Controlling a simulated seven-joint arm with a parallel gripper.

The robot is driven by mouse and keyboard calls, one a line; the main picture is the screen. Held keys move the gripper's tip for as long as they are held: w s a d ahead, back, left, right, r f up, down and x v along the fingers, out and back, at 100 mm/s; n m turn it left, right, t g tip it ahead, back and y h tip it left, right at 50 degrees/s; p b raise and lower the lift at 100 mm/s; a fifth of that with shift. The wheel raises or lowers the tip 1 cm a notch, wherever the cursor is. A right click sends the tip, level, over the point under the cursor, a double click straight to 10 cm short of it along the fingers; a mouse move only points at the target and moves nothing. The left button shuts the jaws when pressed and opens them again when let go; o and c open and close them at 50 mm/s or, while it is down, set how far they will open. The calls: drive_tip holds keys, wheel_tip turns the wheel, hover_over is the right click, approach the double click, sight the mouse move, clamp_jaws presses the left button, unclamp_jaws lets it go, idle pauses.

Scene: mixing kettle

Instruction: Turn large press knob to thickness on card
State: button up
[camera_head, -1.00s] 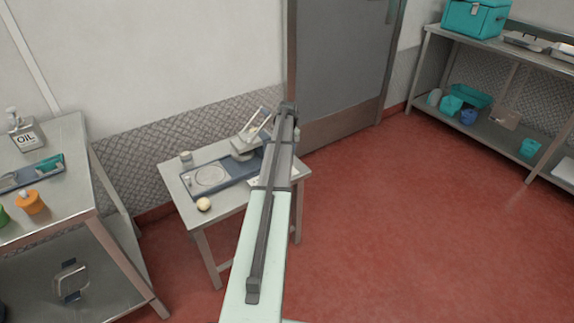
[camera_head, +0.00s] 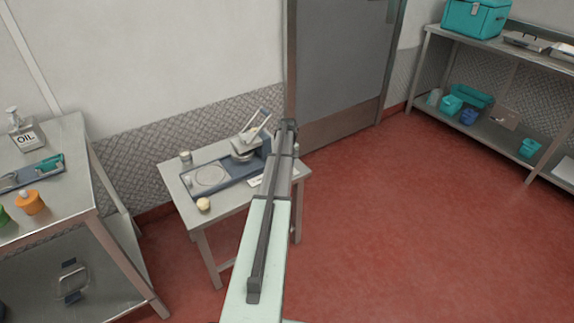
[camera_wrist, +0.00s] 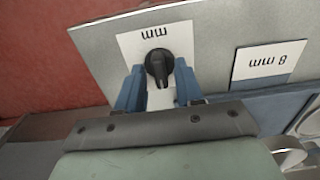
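The black press knob (camera_wrist: 159,64) sits on a white plate marked "mm" (camera_wrist: 180,38) in the wrist view; the pointer detail and any scale numbers are too small to read. A white card (camera_wrist: 268,61) to its right reads "8 mm" upside down; a white card also shows in the head view (camera_head: 257,181). My gripper (camera_wrist: 160,85) is open, with its blue fingers on either side of the knob's near end. I cannot tell whether they touch it. In the head view my arm hides the gripper and knob, beside the press (camera_head: 245,150).
The press has a blue base with a round plate (camera_head: 208,178) on a small metal table (camera_head: 225,204). A round cream object (camera_head: 203,204) and small jar (camera_head: 186,158) stand on it. A metal bench (camera_head: 72,208) is at left, shelves (camera_head: 500,75) at right. Red floor is clear.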

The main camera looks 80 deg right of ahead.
clamp_jaws()
drive_tip(key=shift+m, duration=0.3)
drive_tip(key=m, duration=1.1)
idle(0.4)
drive_tip(key=shift+m, duration=0.3)
drive_tip(key=shift+o, duration=0.6)
unclamp_jaws()
wheel_tip(320, 180, up, 14)
idle(0.4)
